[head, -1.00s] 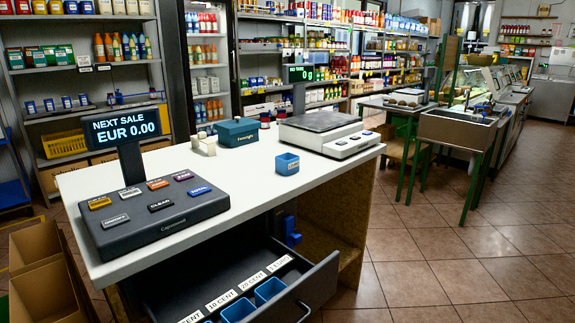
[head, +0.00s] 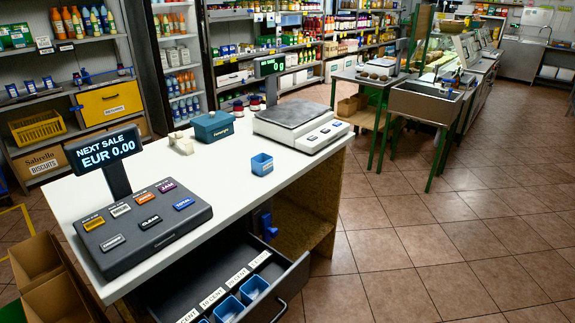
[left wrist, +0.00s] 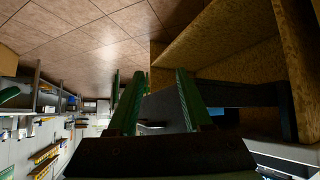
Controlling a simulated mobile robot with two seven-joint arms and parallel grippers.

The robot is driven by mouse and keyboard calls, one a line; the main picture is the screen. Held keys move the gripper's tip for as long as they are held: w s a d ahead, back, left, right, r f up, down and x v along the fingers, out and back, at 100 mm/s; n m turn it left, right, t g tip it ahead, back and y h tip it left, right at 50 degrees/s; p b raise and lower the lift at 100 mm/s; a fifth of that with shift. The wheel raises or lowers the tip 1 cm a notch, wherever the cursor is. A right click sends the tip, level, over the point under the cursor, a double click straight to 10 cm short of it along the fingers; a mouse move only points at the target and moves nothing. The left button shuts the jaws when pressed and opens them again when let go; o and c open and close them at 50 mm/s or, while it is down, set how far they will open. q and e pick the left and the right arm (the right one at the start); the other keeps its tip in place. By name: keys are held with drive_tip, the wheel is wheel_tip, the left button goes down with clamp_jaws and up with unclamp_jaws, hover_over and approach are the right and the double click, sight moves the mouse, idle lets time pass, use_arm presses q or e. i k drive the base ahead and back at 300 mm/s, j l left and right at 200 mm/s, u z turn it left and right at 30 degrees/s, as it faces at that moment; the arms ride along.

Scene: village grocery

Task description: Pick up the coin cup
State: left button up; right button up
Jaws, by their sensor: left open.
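A small blue cup (head: 262,164) with a pale label stands upright on the white counter (head: 215,180), left of and in front of the scale. Which cup is the coin cup is not clear from the labels I can read. My left gripper (left wrist: 159,78) shows only in the left wrist view. Its two green fingers are apart with nothing held between them. My right gripper is out of view.
A cash register (head: 145,225) stands at the counter's left end. A scale (head: 297,122) and a teal box (head: 212,126) are at the back. The drawer juts out in front. Cardboard boxes (head: 60,290) stand at lower left. Tiled floor is clear on the right.

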sight(262, 165)
drive_tip(key=i+l+z, duration=0.1)
drive_tip(key=z, duration=0.25)
drive_tip(key=i+z, duration=0.1)
drive_tip(key=z, duration=0.25)
drive_tip(key=i+z, duration=0.15)
drive_tip(key=z, duration=0.2)
drive_tip(key=i, duration=2.85)
drive_tip(key=i+u, duration=0.3)
drive_tip(key=u, duration=0.2)
drive_tip(key=i+l+u, duration=0.25)
drive_tip(key=u, duration=1.75)
